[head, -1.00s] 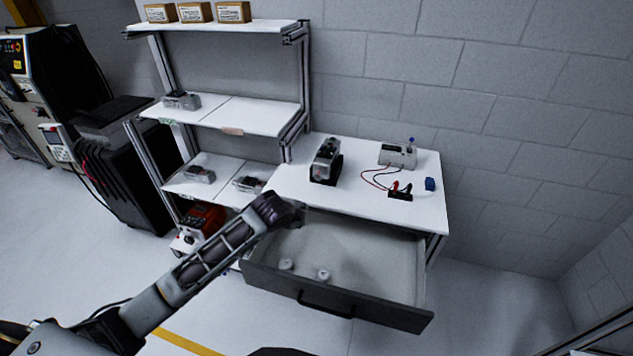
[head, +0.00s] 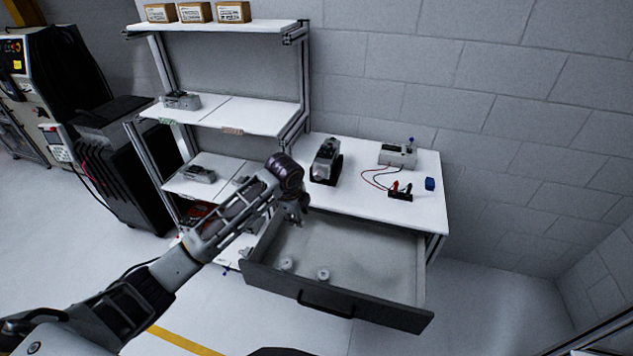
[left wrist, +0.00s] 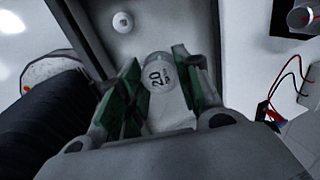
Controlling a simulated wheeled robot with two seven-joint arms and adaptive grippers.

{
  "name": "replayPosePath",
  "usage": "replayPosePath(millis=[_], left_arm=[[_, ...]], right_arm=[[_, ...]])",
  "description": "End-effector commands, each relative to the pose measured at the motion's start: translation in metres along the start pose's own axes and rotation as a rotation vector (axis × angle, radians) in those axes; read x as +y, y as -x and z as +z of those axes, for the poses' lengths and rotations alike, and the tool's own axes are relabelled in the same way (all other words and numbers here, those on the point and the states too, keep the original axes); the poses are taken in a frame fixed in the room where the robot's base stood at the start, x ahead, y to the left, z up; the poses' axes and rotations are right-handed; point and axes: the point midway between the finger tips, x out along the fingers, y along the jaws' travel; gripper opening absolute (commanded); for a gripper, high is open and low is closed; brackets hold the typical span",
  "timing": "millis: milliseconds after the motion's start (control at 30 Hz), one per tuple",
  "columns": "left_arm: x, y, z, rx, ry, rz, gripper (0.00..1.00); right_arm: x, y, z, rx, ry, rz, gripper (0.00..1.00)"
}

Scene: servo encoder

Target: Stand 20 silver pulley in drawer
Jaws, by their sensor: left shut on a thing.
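My left gripper (head: 300,216) points down over the back left part of the open drawer (head: 365,312). In the left wrist view its green-padded fingers (left wrist: 160,85) are closed around a silver pulley (left wrist: 158,70) with "20" on its face. The held pulley is too small to make out in the head view. Two small pale round pulleys stand on the drawer floor near the front left, one to the left (head: 287,264) and one to the right (head: 323,275). One pale round piece (left wrist: 123,22) also shows in the left wrist view. My right gripper is not in view.
A shelf rack (head: 225,113) stands at the left. The drawer's middle and right are free.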

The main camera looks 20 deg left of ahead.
Motion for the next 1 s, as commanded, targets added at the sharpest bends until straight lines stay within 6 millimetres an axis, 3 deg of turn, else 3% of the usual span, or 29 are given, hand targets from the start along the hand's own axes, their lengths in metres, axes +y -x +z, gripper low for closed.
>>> replayPosePath(millis=[533,1000], left_arm=[[-0.0007,0.0005,-0.0002,0.000,0.000,0.248,0.11],[0.0000,0.0007,-0.0013,0.000,-0.001,0.262,0.11]], right_arm=[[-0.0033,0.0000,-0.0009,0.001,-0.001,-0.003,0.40],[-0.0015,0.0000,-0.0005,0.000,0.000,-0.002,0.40]])
